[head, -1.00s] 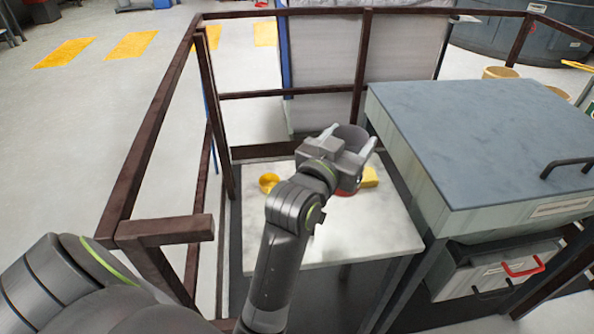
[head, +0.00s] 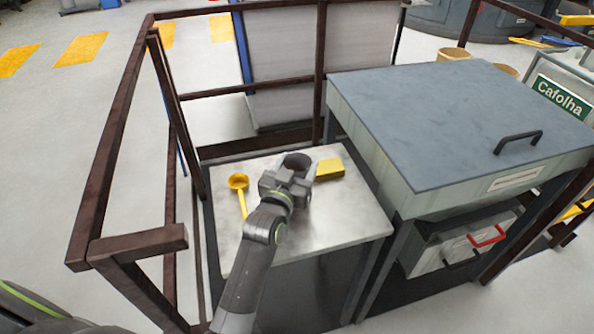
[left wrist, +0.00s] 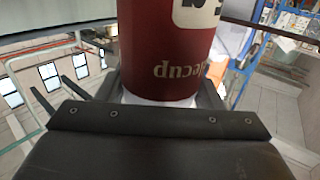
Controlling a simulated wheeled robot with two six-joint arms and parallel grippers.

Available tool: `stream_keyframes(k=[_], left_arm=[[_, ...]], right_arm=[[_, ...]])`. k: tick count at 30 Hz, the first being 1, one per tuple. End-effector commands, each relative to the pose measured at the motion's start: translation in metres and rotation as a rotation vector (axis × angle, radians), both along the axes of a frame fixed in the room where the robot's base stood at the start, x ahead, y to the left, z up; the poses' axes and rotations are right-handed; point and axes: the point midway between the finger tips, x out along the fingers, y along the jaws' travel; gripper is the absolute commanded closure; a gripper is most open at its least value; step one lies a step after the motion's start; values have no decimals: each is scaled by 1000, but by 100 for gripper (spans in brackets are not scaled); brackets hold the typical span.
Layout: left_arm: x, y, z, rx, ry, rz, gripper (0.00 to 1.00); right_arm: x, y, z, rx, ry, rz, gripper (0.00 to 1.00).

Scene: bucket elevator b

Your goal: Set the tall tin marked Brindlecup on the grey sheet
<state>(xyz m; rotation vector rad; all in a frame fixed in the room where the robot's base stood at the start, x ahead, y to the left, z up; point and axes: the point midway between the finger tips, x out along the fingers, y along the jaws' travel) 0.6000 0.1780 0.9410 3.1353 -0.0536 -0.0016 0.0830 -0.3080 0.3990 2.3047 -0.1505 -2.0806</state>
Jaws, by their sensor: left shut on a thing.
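My left gripper (head: 287,182) is shut on a tall dark red tin, whose dark round top (head: 297,160) shows just beyond the fingers in the head view. In the left wrist view the tin (left wrist: 165,50) fills the middle, with a white patch and upside-down lettering ending in "lecup". The gripper hides most of the tin in the head view, and I cannot tell whether its base touches the pale grey tabletop (head: 335,220) below. A flat blue-grey top (head: 440,110) covers the cabinet to the right; I cannot tell which surface is the grey sheet. My right gripper is out of view.
A yellow ladle (head: 239,183) lies left of the gripper, and a yellow block (head: 329,169) lies just right of the tin. A brown railing (head: 110,150) bounds the left and back. The tabletop's front right is clear. The cabinet top has a black handle (head: 518,142).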

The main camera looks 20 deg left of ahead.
Motion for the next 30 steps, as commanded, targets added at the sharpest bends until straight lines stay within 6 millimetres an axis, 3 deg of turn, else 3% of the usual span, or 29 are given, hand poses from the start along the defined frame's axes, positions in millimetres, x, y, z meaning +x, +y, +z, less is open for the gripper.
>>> stream_keyframes(k=[3, 15, 16, 21, 30], left_arm=[[0, 0, -14, 0, 0, 0, 58], [0, 0, -19, 0, -2, 0, 58], [0, 0, -20, 0, -1, 0, 38], [0, 0, -19, 0, 0, 0, 18], [0, 0, -18, 0, -1, 0, 18]], right_arm=[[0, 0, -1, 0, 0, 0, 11], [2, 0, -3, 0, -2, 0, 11], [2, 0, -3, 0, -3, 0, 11], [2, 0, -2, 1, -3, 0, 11], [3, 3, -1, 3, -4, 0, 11]])
